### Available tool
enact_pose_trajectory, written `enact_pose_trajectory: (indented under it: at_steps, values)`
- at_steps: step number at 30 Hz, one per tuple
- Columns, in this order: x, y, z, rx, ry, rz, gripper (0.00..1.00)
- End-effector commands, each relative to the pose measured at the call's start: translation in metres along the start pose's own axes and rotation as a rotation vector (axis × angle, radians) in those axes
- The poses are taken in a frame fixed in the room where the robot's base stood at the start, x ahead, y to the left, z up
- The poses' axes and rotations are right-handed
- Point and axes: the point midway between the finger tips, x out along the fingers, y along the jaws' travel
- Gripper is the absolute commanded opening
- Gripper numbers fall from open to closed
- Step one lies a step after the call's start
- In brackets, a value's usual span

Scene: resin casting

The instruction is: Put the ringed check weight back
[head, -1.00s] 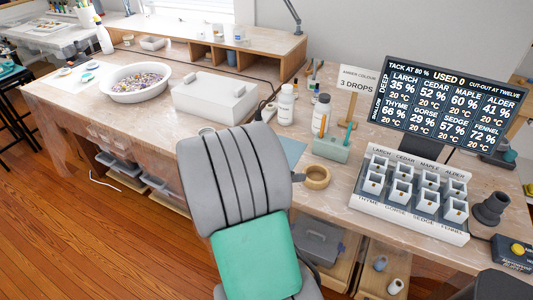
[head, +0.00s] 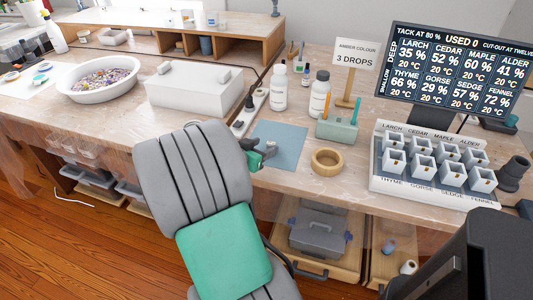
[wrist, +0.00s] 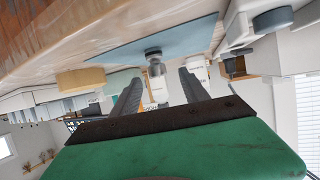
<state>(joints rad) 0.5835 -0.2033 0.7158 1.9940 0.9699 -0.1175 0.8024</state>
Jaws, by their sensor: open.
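My gripper (head: 266,154) is over the near left part of the blue mat (head: 285,143), mostly behind my arm in the head view. In the wrist view, which is upside down, its two dark fingers (wrist: 157,92) are apart with nothing gripped. A small grey metal piece with a dark base (wrist: 155,66), probably the check weight, stands on the mat, in line with the gap between the fingers and beyond them. In the head view a small pale piece (head: 270,144) shows at the fingertips. I cannot make out a ring on it.
A wooden ring (head: 327,161) lies right of the mat. Two white bottles (head: 279,90) and a green holder (head: 337,131) stand behind. A white box (head: 195,92) is at the left. A labelled rack of cups (head: 436,170) and a display board (head: 455,70) are at the right.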

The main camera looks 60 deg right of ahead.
Motion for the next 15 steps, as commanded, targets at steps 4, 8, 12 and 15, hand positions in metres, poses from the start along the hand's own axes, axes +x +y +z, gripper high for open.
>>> enact_pose_trajectory:
  at_steps: [4,8,12,15]
  values:
    - [0.020,0.001,0.000,0.000,-0.001,0.003,0.53]
    - [0.039,0.003,0.001,0.000,-0.001,0.003,0.53]
    - [0.065,0.005,0.001,0.001,-0.001,0.004,0.53]
    - [0.074,0.004,0.001,-0.001,0.000,0.002,0.53]
